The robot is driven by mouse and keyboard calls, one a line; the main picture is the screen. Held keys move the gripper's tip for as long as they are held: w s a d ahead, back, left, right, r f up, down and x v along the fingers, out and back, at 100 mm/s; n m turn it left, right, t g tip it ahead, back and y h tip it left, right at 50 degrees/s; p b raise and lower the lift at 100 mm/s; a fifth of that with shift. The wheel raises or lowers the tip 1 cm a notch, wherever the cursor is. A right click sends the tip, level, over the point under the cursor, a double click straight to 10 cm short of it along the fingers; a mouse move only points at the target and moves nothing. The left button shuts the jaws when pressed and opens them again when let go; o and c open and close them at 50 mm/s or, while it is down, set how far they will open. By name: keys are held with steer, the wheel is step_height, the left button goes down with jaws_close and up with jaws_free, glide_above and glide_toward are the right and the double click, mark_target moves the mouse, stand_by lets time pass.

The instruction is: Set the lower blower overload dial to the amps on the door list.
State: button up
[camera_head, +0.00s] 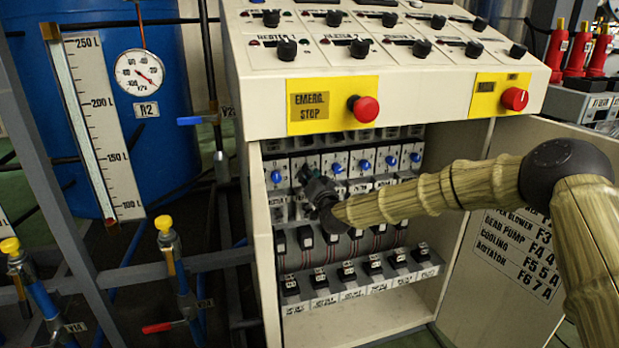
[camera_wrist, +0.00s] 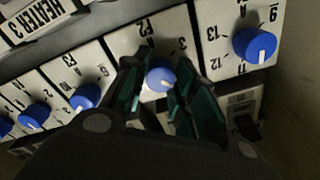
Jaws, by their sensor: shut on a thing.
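A row of blue overload dials sits on white plates inside the open cabinet. My gripper (camera_head: 318,192) is at the second plate from the left in the head view and hides its dial there. In the wrist view, my gripper (camera_wrist: 158,92) has its dark green fingers on both sides of that blue dial (camera_wrist: 160,74), shut on it. The dial's plate shows a 3 and partly hidden markings; I cannot read its setting for sure. The door list (camera_head: 517,250) shows lines for a blower, gear pump, cooling and agitator. My arm covers its upper part, and the blower amps are not readable.
A neighbouring blue dial (camera_wrist: 255,45) stands close on the right in the wrist view, another (camera_wrist: 86,96) on the left. Below the dials are black breakers and a lower row of labelled devices (camera_head: 347,272). The red emergency stop (camera_head: 364,109) juts out above the opening.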

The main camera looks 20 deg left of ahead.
steer(key=shift+f+m+h+b, duration=0.1)
steer(key=shift+m+h+b, duration=0.45)
steer(key=shift+m, duration=3.85)
steer(key=shift+y+b, duration=0.25)
steer(key=shift+b, duration=0.05)
steer(key=o, duration=1.1)
steer(key=shift+c, duration=0.2)
steer(key=v, duration=1.2)
steer(key=shift+f, duration=0.2)
steer(key=shift+a, duration=0.1)
